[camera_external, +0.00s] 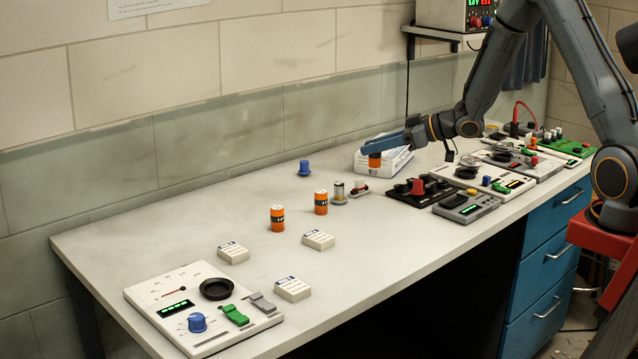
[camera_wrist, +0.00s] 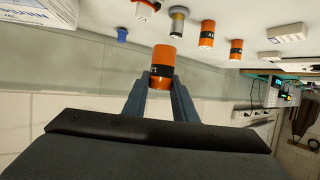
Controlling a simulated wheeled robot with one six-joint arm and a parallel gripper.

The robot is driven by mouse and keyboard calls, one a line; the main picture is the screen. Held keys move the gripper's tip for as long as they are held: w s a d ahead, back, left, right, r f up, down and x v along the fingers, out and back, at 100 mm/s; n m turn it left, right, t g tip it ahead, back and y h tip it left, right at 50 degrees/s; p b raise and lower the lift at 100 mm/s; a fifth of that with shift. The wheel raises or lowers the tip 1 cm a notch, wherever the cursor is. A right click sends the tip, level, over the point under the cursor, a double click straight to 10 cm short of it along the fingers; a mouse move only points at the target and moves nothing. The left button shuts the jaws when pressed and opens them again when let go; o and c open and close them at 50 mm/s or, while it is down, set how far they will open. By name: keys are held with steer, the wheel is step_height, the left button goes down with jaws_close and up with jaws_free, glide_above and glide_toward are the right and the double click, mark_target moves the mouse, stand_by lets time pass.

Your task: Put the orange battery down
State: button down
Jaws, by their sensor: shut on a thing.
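My gripper (camera_external: 374,147) reaches over the bench from the right and is shut on an orange battery (camera_external: 375,160) with a black band. In the wrist view this held battery (camera_wrist: 162,58) sits between the two blue-grey fingers (camera_wrist: 162,84). In the external view it shows in front of a white box, its upper part covered by the fingers. Whether it touches the bench is hard to tell. Two more orange batteries stand upright on the bench, one to the left (camera_external: 277,218) and one nearer the middle (camera_external: 321,202).
The white box (camera_external: 398,160) is close behind my gripper. A blue knob-like piece (camera_external: 304,168), a small metal cylinder (camera_external: 339,192) and a black panel (camera_external: 418,190) are around it. Small white boxes (camera_external: 318,240) and a meter panel (camera_external: 150,290) lie left. The bench's front middle (camera_external: 400,245) is clear.

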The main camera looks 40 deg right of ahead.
steer(key=w+a+n+g+y+b, duration=0.25)
steer(key=w+a, duration=0.25)
steer(key=a, duration=0.4)
steer(key=w+a+n+g+y+b, duration=0.25)
steer(key=w+a, duration=0.25)
steer(key=a, duration=0.5)
steer(key=w+a+n+g+y+b, duration=0.1)
steer(key=w+a+n+g+b, duration=0.25)
steer(key=a, duration=0.55)
steer(key=shift+t, duration=0.45)
steer(key=shift+w+f+p, duration=0.25)
steer(key=shift+f+p, duration=0.3)
steer(key=shift+f, duration=1.1)
steer(key=shift+w+f+p, duration=0.2)
steer(key=shift+f+p, duration=0.3)
steer(key=shift+f, duration=1.15)
steer(key=shift+w+f+p, duration=0.25)
steer(key=shift+f+p, duration=0.3)
steer(key=shift+f, duration=1.1)
steer(key=shift+f, duration=0.2)
steer(key=c, duration=1.4)
jaws_free()
steer(key=shift+c, duration=0.2)
